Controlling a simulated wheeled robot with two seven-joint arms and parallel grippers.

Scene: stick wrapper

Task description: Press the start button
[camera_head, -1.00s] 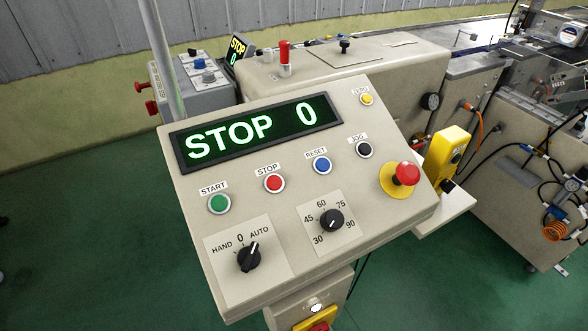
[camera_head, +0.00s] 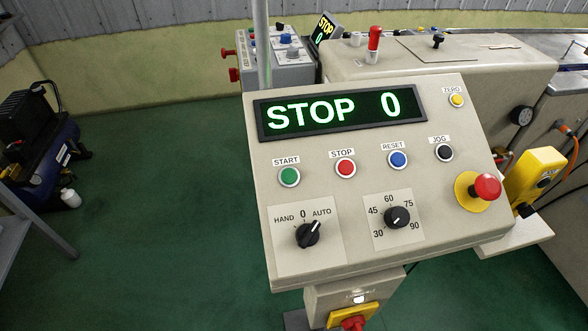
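The green start button (camera_head: 289,176) sits under the START label on the left of the sloped control panel (camera_head: 360,260). Beside it to the right are the red stop button (camera_head: 345,168), the blue reset button (camera_head: 398,159) and the black jog button (camera_head: 444,153). The display (camera_head: 340,112) above them reads STOP 0 in green. The mode knob (camera_head: 308,234) below the start button points toward AUTO. Neither of my grippers is in view.
A red emergency stop (camera_head: 486,188) on a yellow base stands out at the panel's right. A speed knob (camera_head: 397,217) is at the lower middle. A blue and black compressor-like machine (camera_head: 45,130) stands at the far left. Green floor left of the panel is open.

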